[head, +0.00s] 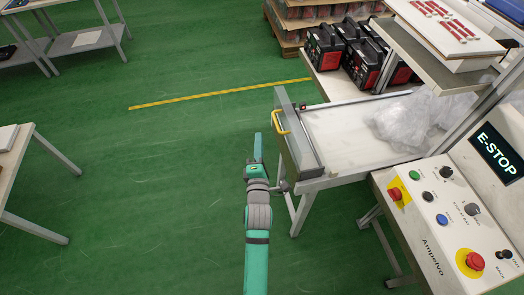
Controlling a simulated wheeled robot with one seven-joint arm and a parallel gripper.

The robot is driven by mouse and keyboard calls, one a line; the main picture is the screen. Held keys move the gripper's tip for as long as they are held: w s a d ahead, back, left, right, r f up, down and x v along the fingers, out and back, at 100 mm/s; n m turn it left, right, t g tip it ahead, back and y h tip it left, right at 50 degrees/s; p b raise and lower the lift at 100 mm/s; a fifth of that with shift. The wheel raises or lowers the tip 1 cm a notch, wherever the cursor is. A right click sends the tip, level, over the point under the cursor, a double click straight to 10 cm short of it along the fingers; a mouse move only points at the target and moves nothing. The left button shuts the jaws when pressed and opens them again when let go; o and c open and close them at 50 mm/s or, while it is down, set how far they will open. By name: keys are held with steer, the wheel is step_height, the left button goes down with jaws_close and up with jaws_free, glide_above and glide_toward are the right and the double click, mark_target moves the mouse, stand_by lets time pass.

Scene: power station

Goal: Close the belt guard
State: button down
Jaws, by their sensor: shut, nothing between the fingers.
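The belt guard (299,132) is a clear panel with a grey frame at the left end of the white belt (350,133). It stands upright and tilted, with a yellow handle (280,121) on its left face. My gripper (257,147) is at the end of my green arm, just left of and below the handle. Its fingers are shut and look empty. It appears apart from the handle, though the exact distance in depth is hard to tell. The guard's hinge and latch are not clear from here.
A control panel (440,225) with red stop buttons is at the lower right. Crumpled clear plastic (405,120) lies on the belt. Black and red cases (325,47) stand behind it. Tables are at the left. Green floor (170,160) is free left of my arm.

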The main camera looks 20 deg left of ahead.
mark_target(284, 126)
steer(key=w+d, duration=0.2)
steer(key=w, duration=0.3)
steer(key=shift+w+r, duration=0.35)
steer(key=shift+r, duration=0.1)
